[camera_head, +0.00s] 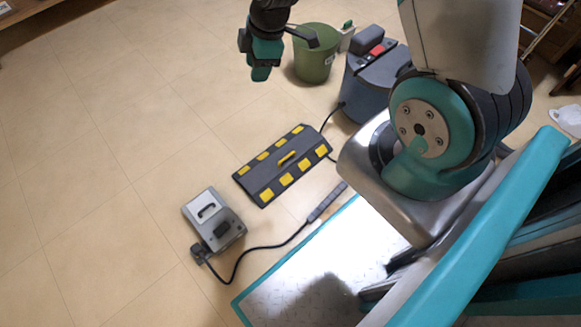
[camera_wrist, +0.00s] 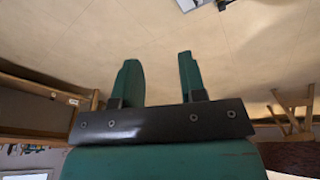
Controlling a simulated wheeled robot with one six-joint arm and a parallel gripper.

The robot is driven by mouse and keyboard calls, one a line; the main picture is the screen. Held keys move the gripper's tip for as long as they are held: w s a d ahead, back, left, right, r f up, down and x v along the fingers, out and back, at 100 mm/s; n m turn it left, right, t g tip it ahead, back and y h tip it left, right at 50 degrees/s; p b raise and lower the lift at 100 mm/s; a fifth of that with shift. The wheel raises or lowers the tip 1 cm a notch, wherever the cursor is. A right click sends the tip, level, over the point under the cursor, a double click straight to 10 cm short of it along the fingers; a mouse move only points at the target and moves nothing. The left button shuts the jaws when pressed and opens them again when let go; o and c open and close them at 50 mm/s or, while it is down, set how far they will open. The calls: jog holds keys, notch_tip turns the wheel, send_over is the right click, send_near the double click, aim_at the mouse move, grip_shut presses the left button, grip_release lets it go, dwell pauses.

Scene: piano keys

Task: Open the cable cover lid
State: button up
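The cable cover (camera_head: 261,181) lies on the floor in the middle of the head view. It is a dark grey ramp with yellow blocks along two edges. Its lid looks closed, with a yellow handle (camera_head: 287,158) on top. My gripper (camera_head: 261,73) is in the air above and behind the cover, near the green bucket, apart from both. In the wrist view my gripper (camera_wrist: 160,80) shows two green fingers spread apart with nothing between them. The cover does not show in the wrist view.
A green bucket (camera_head: 316,62) and a dark grey machine (camera_head: 371,83) with a red part stand behind the cover. A grey box (camera_head: 212,219) with a black cable lies front left. A wooden stool (camera_wrist: 293,108) shows in the wrist view. The left floor is clear.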

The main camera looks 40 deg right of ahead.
aim_at(290, 154)
jog(key=s+d+f+n+h+b, duration=0.15)
jog(key=d+f+b, duration=0.3)
jog(key=f, duration=0.65)
jog(key=d+f+n+b, duration=0.25)
jog(key=f+b, duration=0.25)
jog(key=f, duration=0.6)
jog(key=d+f+n+h+b, duration=0.1)
jog(key=d+f+b, duration=0.35)
jog(key=f, duration=0.65)
jog(key=b+x, duration=0.3)
jog(key=x, duration=0.2)
jog(key=b+x, duration=0.3)
jog(key=x, duration=0.3)
jog(key=a+b+x, duration=0.1)
jog(key=b+x, duration=0.3)
jog(key=x, duration=0.2)
jog(key=shift+s, duration=0.1)
grip_shut()
